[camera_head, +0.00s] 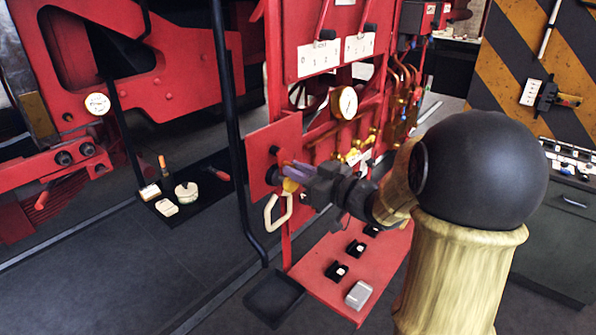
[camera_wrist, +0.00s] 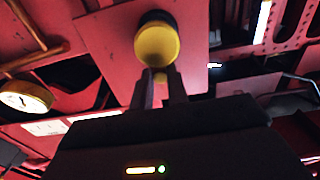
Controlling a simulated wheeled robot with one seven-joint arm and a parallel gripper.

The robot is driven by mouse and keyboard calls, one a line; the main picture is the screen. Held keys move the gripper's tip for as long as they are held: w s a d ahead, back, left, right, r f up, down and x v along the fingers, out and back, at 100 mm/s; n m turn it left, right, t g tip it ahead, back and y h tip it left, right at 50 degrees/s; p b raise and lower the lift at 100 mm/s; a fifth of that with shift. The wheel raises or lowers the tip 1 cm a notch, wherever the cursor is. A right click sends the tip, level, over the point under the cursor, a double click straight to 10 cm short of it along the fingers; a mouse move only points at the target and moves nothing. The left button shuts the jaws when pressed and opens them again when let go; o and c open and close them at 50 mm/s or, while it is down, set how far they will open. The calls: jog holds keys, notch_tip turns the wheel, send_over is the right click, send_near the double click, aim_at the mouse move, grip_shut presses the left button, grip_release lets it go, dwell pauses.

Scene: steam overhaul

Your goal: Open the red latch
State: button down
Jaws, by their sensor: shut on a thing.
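A red square plate (camera_head: 262,138) stands upright on the frame left of my gripper; it also shows in the wrist view (camera_wrist: 100,40). A yellow round-faced knob (camera_wrist: 156,45) with a dark base sits on this plate. In the head view its yellow part (camera_head: 290,185) shows beside my fingertips. My gripper (camera_head: 294,173) reaches the plate from the right. In the wrist view my fingers (camera_wrist: 160,86) are shut on the lower stub of the yellow knob. The fingers partly hide the contact. I cannot make out a separate red latch with certainty.
A cream loop handle (camera_head: 278,212) hangs just below my gripper. A black vertical pipe (camera_head: 232,130) stands to the left. A round gauge (camera_head: 344,102) and brass valves (camera_head: 356,154) lie behind. A red shelf (camera_head: 318,260) with small black blocks sits below.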

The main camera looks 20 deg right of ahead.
jog(key=shift+f+n, duration=0.1)
jog(key=shift+n, duration=0.2)
jog(key=shift+w+d+r+n+b, duration=0.25)
jog(key=shift+d+r+n+b, duration=0.15)
jog(key=shift+n+b, duration=2)
jog(key=shift+w+d+r+n+b, duration=0.3)
jog(key=shift+r+n+b, duration=0.15)
jog(key=shift+n+b, duration=1.9)
jog(key=shift+w+d+r+n+b, duration=0.2)
jog(key=shift+d+r+n+b, duration=0.2)
jog(key=shift+n+b, duration=2)
jog(key=shift+r+m+b, duration=0.15)
jog(key=shift+m+b, duration=0.1)
jog(key=shift+b, duration=0.1)
jog(key=c, duration=1.4)
grip_release()
jog(key=shift+o, duration=0.2)
